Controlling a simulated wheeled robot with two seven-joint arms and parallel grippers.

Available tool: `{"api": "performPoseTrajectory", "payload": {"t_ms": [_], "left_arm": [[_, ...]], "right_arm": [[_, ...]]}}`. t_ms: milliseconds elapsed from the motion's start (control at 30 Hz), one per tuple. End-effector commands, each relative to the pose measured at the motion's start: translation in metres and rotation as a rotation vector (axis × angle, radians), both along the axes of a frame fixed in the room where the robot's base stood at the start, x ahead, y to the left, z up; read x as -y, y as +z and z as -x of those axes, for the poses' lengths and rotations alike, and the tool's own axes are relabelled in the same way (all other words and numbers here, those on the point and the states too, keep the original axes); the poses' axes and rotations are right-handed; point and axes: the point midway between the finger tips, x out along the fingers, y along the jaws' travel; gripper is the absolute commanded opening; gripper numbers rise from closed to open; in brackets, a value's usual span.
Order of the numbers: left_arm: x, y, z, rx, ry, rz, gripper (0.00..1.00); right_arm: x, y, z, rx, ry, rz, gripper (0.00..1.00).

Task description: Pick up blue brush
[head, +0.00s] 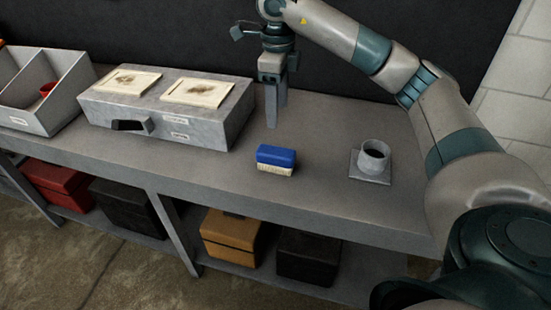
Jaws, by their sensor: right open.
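The blue brush (276,156), a blue block with pale bristles underneath, lies on the grey workbench (330,185) near the middle of the picture. My right gripper (276,118) is above the bench behind the brush, with its fingers pointing down. It is open and empty, and apart from the brush. The nearer finger hides part of the other one. My left gripper does not show.
A grey metal box (215,138) with two pale panels on top stands left of the brush. A grey duct collar (371,163) on a square base stands to the right. A divided bin (48,110) is at far left. Coloured boxes (230,236) sit on the lower shelf.

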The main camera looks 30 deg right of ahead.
Motion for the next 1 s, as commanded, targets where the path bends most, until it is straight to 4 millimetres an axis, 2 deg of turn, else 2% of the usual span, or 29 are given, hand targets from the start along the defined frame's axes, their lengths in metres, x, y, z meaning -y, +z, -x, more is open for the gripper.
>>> {"api": "performPoseTrajectory", "payload": {"t_ms": [300,333,400,467,800,1000], "left_arm": [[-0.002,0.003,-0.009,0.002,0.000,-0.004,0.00],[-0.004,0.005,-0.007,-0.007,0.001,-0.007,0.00],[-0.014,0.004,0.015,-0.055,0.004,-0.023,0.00],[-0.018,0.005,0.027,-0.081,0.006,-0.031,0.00],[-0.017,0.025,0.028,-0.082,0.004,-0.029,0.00],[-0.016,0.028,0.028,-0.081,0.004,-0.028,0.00]], "right_arm": [[-0.001,-0.026,0.001,-0.003,0.002,-0.002,0.61],[0.000,-0.029,0.001,-0.004,0.001,0.000,0.61],[0.000,-0.039,0.000,-0.004,0.001,0.000,0.61],[0.000,-0.048,0.001,-0.005,0.001,0.000,0.61],[0.000,-0.105,0.000,-0.004,0.000,0.000,0.61],[0.000,-0.120,-0.001,0.000,0.001,0.000,0.61]]}}
